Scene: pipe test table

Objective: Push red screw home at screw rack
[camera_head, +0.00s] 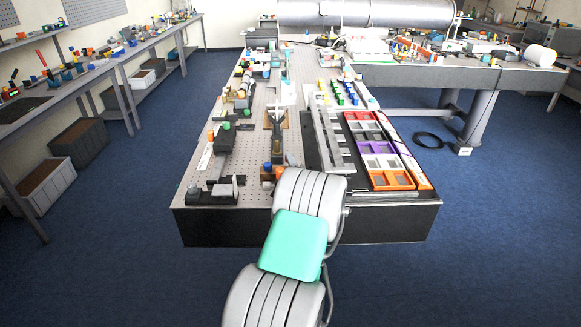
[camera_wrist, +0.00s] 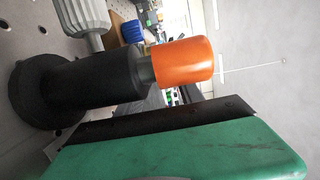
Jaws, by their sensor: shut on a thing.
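No red screw can be made out for certain. A rack with blue, green and yellow pegs (camera_head: 345,92), which may be the screw rack, stands on the right half of the pegboard table. My gripper is not plainly visible: in the head view my arm covers the near edge of the table and hides its end.
A black post with an orange cap (camera_wrist: 185,61) stands close to the wrist camera, beside a grey ribbed knob (camera_wrist: 82,14). Coloured frames (camera_head: 392,180) lie along the table's right side, next to long grey rails (camera_head: 322,140). Fixtures crowd the left side (camera_head: 222,150). Blue floor surrounds the table.

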